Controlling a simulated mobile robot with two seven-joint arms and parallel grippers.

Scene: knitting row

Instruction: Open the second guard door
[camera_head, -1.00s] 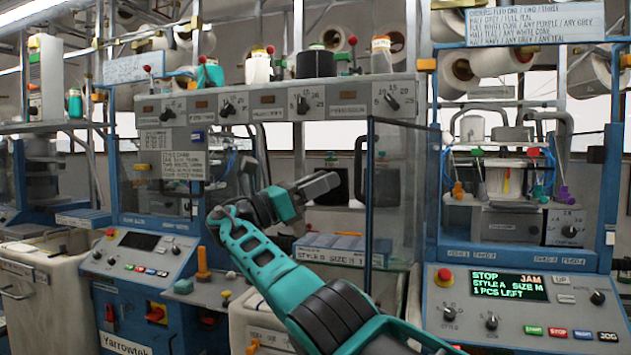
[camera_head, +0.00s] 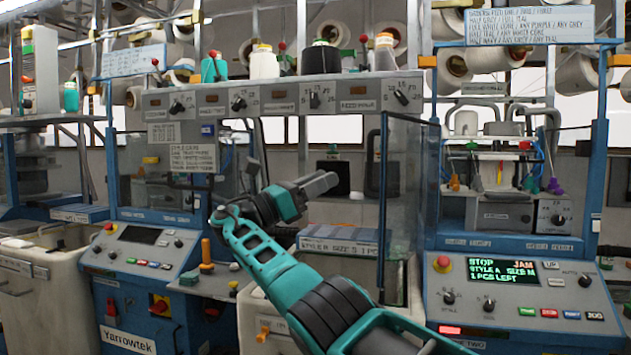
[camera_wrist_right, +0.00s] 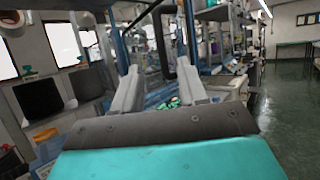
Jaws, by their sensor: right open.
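A clear guard door panel with a dark frame (camera_head: 412,200) stands at the right end of the middle machine bay, beside the blue post of the right machine. It looks angled outward; I cannot tell whether it is the second guard door. A dark upright handle-like bar (camera_head: 372,165) shows to its left. My right gripper (camera_head: 326,183) is in front of the middle bay, left of the panel and apart from it in the picture. Its two fingers stand apart and empty in the right wrist view (camera_wrist_right: 160,92). My left gripper is not in view.
The right machine's console (camera_head: 525,300) reads STOP, JAM, STYLE A SIZE M, 1 PCS LEFT. A left console (camera_head: 140,245), a cream bin (camera_head: 45,285) and a blue-edged tray (camera_head: 345,245) are nearby. Jars and yarn cones line the shelf above. The wrist view shows open floor (camera_wrist_right: 285,100) at right.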

